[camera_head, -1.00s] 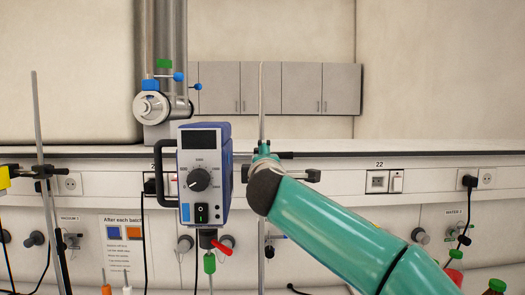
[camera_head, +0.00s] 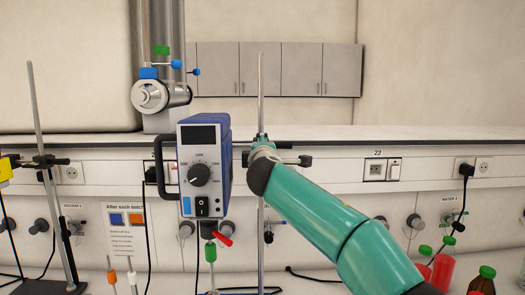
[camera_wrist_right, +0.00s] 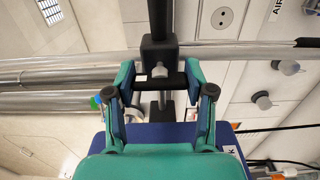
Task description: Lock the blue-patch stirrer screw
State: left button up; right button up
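The stirrer (camera_head: 200,165) is a blue-and-grey box with a black dial and a small blue patch (camera_head: 186,206) low on its front. It hangs beside an upright metal rod (camera_head: 262,95). In the right wrist view a dark clamp block (camera_wrist_right: 158,52) sits on the rod, with a small light screw (camera_wrist_right: 160,72) facing me. My right gripper (camera_wrist_right: 160,76) is open, its teal fingers apart on either side of the screw, with no clear contact. In the head view my right gripper (camera_head: 262,148) is at the rod, largely hidden by its wrist. My left gripper is not in view.
Another stand rod (camera_head: 45,150) with a clamp and a yellow device (camera_head: 5,170) is at the left. Red bottles with green caps (camera_head: 443,268) stand at lower right. A notice (camera_head: 125,235), sockets and valves line the back panel.

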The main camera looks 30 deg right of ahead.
jog(key=shift+f, duration=0.15)
jog(key=c, duration=0.3)
jog(key=shift+c, duration=0.2)
jog(key=m+b, duration=0.2)
jog(key=m, duration=0.1)
jog(key=shift+f+b, duration=0.25)
jog(key=shift+b, duration=0.1)
jog(key=m+b, duration=0.2)
jog(key=m, duration=0.3)
jog(key=shift+r, duration=0.1)
jog(key=m+b, duration=0.1)
jog(key=m, duration=0.4)
jog(key=shift+b, duration=0.35)
jog(key=m, duration=0.5)
jog(key=shift+r+b, duration=0.15)
jog(key=shift+b, duration=0.15)
